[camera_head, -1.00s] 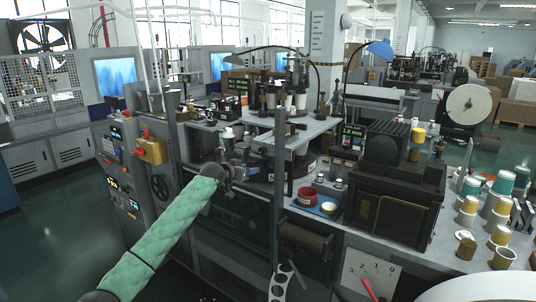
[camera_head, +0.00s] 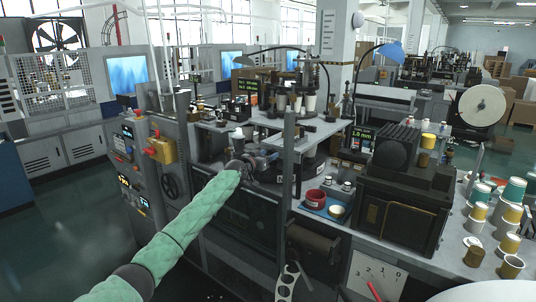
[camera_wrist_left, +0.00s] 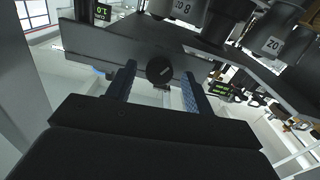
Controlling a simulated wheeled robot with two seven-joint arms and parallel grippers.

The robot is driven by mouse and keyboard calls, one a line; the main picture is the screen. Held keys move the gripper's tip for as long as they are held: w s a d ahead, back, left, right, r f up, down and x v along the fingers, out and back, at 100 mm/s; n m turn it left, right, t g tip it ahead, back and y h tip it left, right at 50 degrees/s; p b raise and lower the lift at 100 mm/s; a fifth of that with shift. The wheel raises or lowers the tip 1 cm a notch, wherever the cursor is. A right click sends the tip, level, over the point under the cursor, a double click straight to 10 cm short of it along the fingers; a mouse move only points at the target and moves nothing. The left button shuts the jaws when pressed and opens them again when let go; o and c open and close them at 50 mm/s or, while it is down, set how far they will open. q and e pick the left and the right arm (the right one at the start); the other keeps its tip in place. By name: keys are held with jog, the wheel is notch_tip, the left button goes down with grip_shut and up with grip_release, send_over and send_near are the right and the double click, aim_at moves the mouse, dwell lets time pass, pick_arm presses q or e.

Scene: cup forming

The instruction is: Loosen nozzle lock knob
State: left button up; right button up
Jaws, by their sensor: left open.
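A round black knob with a pale mark (camera_wrist_left: 160,69) shows in the left wrist view, on a flat dark bar. I take it for the nozzle lock knob. My left gripper is open in that view (camera_wrist_left: 158,84), with one finger to each side of the knob and a visible gap between each finger and it. In the head view my left gripper (camera_head: 262,166) is inside the cup machine's front opening, under the grey top plate. The knob cannot be made out there. My right gripper is not in view.
A grey upright post (camera_head: 287,165) stands just right of my left gripper. A blue tray (camera_head: 314,208) with a red bowl (camera_head: 315,197) lies further right. A yellow box with a red button (camera_head: 162,150) is on the left cabinet. Several cups stand at far right.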

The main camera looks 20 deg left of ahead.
pick_arm(q)
jog(key=shift+w+d, duration=0.15)
jog(key=shift+w, duration=0.15)
jog(key=shift+c, duration=0.2)
jog(key=c, duration=0.9)
jog(key=shift+c, duration=0.2)
